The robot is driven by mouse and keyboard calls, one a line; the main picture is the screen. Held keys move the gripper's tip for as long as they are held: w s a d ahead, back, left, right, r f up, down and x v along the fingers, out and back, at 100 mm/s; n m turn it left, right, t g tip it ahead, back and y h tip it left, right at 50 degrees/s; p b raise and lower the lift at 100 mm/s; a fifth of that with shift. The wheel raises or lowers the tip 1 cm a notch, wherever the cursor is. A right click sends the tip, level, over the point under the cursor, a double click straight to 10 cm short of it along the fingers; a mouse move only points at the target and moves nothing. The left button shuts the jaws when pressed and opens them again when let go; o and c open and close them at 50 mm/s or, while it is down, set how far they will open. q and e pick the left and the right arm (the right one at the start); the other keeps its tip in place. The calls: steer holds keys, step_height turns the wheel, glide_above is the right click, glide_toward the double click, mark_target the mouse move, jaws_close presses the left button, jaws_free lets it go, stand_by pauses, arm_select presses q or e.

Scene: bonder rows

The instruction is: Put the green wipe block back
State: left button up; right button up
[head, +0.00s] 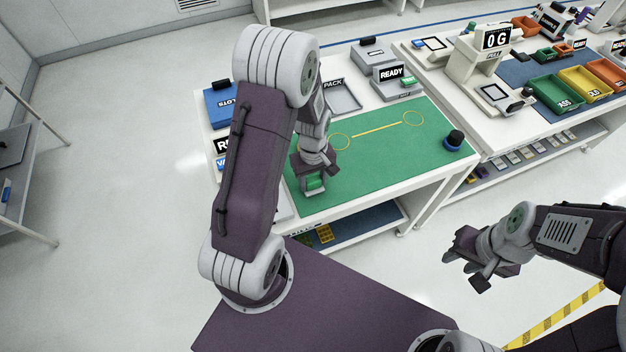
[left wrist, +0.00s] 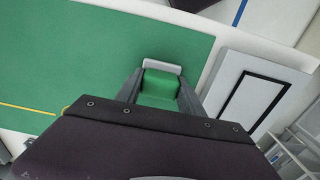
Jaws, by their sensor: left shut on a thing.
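The green wipe block (head: 314,183) is between the fingers of my left gripper (head: 313,188), low over the front left part of the green mat (head: 400,165). In the left wrist view the green block (left wrist: 160,86) sits between the two grey fingers, with a pale strip (left wrist: 162,66) along its far edge. My left gripper is shut on it. I cannot tell whether the block touches the mat. My right gripper (head: 467,265) is empty, out to the right over the floor in front of the bench; its fingers look apart.
Yellow circles and a line mark the mat. A dark round knob on a blue base (head: 454,140) stands at its right edge. A READY box (head: 390,80) and a grey tray (head: 342,97) stand behind. A white panel with a black frame (left wrist: 255,100) lies beside the mat.

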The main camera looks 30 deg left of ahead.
mark_target(313, 179)
arm_select(q)
steer(key=shift+f, duration=0.1)
steer(key=o, duration=1.5)
steer(key=shift+c, duration=0.2)
step_height(313, 179, up, 12)
steer(key=p, duration=0.1)
steer(key=s+d+f+m+t, duration=0.1)
steer(key=s+d+m, duration=0.3)
steer(key=s+m, duration=0.4)
steer(key=shift+d+f+m, duration=0.15)
steer(key=shift+d+m, duration=0.25)
steer(key=shift+m, duration=0.4)
